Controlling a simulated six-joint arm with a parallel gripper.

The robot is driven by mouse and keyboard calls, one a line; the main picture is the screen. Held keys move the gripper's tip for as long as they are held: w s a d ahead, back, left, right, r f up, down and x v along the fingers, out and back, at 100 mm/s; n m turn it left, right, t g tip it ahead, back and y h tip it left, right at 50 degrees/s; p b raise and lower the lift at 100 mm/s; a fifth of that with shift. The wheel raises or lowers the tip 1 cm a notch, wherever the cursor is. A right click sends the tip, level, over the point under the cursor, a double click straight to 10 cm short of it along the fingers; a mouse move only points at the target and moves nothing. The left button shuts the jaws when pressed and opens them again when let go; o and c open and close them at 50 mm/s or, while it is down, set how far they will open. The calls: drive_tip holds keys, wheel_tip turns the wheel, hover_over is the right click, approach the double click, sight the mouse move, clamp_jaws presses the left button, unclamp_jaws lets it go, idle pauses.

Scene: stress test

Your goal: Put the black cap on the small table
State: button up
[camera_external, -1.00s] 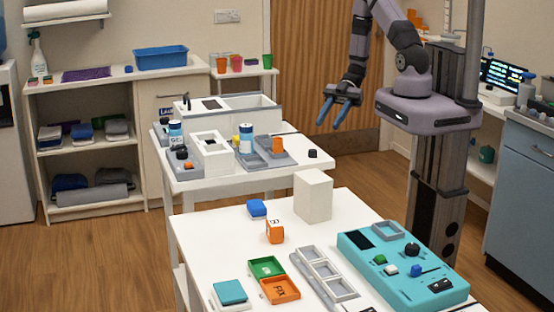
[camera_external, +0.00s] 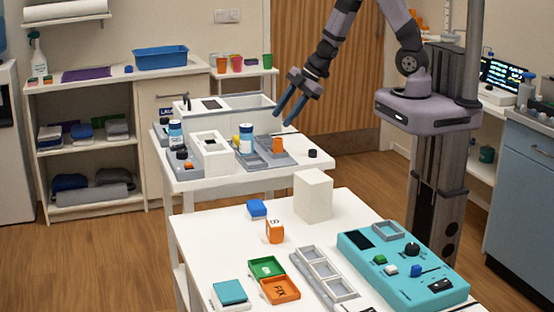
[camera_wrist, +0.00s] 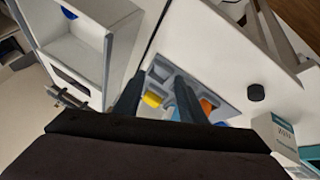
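The black cap (camera_external: 312,153) is a short dark cylinder. It lies on the right end of the white middle table (camera_external: 208,182), and in the wrist view the cap (camera_wrist: 256,92) is right of my fingers. My gripper (camera_external: 281,118) is open and empty, above the middle table's back right part, up and left of the cap in the picture. Its two fingers (camera_wrist: 160,78) show apart in the wrist view, over the grey tray. A small white table (camera_external: 254,72) with coloured cups stands at the back; I cannot tell which table is the task's small table.
A grey tray (camera_external: 290,160) with an orange piece, a blue-labelled bottle (camera_external: 246,138) and a white box (camera_external: 212,158) crowd the middle table. A white divided bin (camera_external: 262,103) stands at its back. A tall white block (camera_external: 314,196) stands on the front table.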

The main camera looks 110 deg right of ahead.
drive_tip(key=s+a+r+m+g, duration=0.1)
drive_tip(key=s+a+g, duration=0.1)
drive_tip(key=a, duration=0.6)
drive_tip(key=s+a+r+m+g+y, duration=0.1)
drive_tip(key=s+a+r+m+g, duration=0.1)
drive_tip(key=s+a, duration=0.3)
drive_tip(key=s+a+r+m+g+y, duration=0.1)
drive_tip(key=s+a+g, duration=0.1)
drive_tip(key=a, duration=0.8)
drive_tip(key=shift+s+a+r, duration=0.35)
drive_tip(key=shift+s, duration=0.45)
